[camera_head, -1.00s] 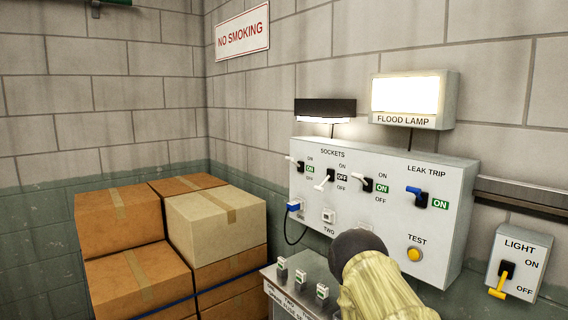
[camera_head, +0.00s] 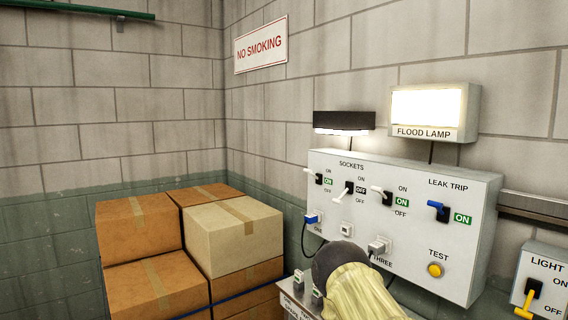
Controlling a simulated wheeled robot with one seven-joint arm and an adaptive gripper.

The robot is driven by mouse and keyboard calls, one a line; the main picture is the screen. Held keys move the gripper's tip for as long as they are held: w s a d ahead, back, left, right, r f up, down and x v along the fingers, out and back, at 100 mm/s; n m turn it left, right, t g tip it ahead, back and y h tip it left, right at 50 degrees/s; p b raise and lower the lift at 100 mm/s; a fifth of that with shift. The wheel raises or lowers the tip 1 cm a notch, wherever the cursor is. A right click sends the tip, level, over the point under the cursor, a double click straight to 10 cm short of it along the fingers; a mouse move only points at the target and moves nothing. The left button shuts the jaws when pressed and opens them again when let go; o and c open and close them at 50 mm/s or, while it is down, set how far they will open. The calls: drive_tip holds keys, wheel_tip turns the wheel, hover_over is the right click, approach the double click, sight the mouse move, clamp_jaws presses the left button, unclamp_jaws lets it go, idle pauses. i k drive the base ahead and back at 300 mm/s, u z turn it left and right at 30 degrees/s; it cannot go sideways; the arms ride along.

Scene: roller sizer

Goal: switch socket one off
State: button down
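The white socket panel (camera_head: 456,268) is on the right wall. Socket one's switch (camera_head: 318,178) is at its upper left, its white lever up and left beside a green ON label. Below it, a blue plug (camera_head: 312,217) sits in the socket marked ONE. A dark rounded end with a pale yellow sleeve, which looks like my arm, is in front of the panel's lower edge. No gripper fingers show.
The leak trip switch (camera_head: 440,211) has a blue lever and green ON, above a yellow TEST button (camera_head: 435,270). A yellow-levered light switch (camera_head: 529,298) is at far right. Cardboard boxes (camera_head: 137,231) fill the left corner. A grey bench unit (camera_head: 291,292) stands under the panel.

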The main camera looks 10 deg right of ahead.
sight(313, 174)
drive_tip(key=u, duration=1.65)
drive_tip(key=i, duration=1)
drive_tip(key=z, duration=2.7)
